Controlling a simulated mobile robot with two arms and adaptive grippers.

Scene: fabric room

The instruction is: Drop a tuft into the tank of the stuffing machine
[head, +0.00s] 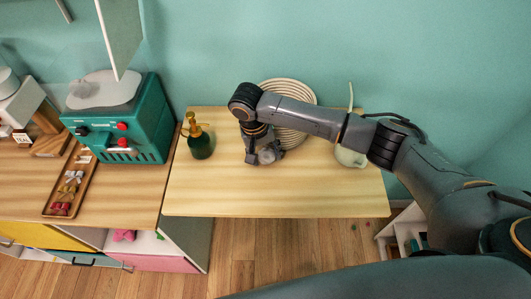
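The teal stuffing machine (145,118) stands on the left table, with red knobs on its front. A pale grey-white mass (103,90) shows at its top, where the tank seems to be, and clear walls are faintly visible around it. A pale panel (121,35) rises above it like a raised lid. My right gripper (266,158) points down over the light wooden table, in front of a round coiled woven basket (302,92). Its fingers are small and dark, and I cannot tell whether they hold anything. No separate tuft is clearly visible. My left gripper is not in view.
A green pump bottle (201,146) stands between the machine and my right gripper. A pale vase (350,157) stands at the right, partly behind my arm. A wooden tray (56,208) of bows lies at the left. The right table's front is clear.

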